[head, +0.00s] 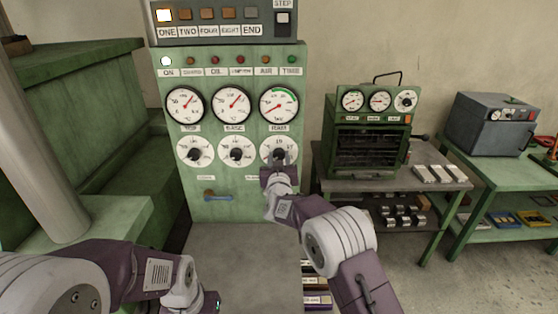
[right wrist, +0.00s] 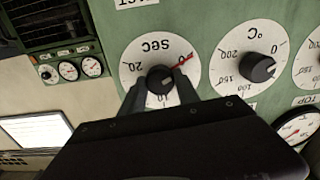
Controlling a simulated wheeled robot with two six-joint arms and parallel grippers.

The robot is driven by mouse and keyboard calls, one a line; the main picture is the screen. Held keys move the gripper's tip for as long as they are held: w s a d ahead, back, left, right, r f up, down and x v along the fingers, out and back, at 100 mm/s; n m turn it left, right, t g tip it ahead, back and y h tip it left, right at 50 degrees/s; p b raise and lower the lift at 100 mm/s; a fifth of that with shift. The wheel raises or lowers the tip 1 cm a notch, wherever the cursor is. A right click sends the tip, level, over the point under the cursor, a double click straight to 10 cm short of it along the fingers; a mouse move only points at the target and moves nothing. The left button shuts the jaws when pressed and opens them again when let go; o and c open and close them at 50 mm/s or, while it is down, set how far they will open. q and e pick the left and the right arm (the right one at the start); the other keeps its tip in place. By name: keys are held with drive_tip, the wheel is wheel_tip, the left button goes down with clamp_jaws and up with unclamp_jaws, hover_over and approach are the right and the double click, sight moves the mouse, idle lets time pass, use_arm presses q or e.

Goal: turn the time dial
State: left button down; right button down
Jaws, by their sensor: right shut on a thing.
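The time dial (right wrist: 139,52) is a white disc marked SEC on the green panel, upside down in the right wrist view. Its black knob (right wrist: 160,77) sits between the fingers of my right gripper (right wrist: 161,88), which is shut on it. A red pointer line runs from the knob to near the 0. In the head view the dial (head: 265,148) is the rightmost of three white dials, and my right gripper (head: 279,160) partly covers it. My left arm comes in at the lower left; its gripper is at the bottom edge and its fingers cannot be made out.
Two other dials, a left one (head: 187,143) and a middle one (head: 229,142), sit beside it on the panel. Round gauges and lamps are above. A green oven (head: 367,148) stands on a table to the right. A grey surface lies below the panel.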

drive_tip(key=m+b, duration=0.3)
drive_tip(key=shift+f, duration=0.2)
drive_tip(key=m+b, duration=0.4)
drive_tip(key=shift+m, duration=0.4)
drive_tip(key=m+b, duration=0.3)
drive_tip(key=m, duration=0.1)
drive_tip(key=m+b, duration=0.2)
drive_tip(key=m, duration=0.3)
drive_tip(key=shift+b, duration=0.3)
drive_tip(key=m+b, duration=0.2)
drive_tip(key=m, duration=0.2)
drive_tip(key=shift+r+m, duration=0.1)
drive_tip(key=shift+m, duration=0.2)
drive_tip(key=m+b, duration=0.2)
drive_tip(key=m, duration=0.2)
drive_tip(key=m+b, duration=0.1)
drive_tip(key=m, duration=0.4)
drive_tip(key=shift+b, duration=0.35)
drive_tip(key=shift+m+b, duration=0.7)
drive_tip(key=shift+m, duration=1.5)
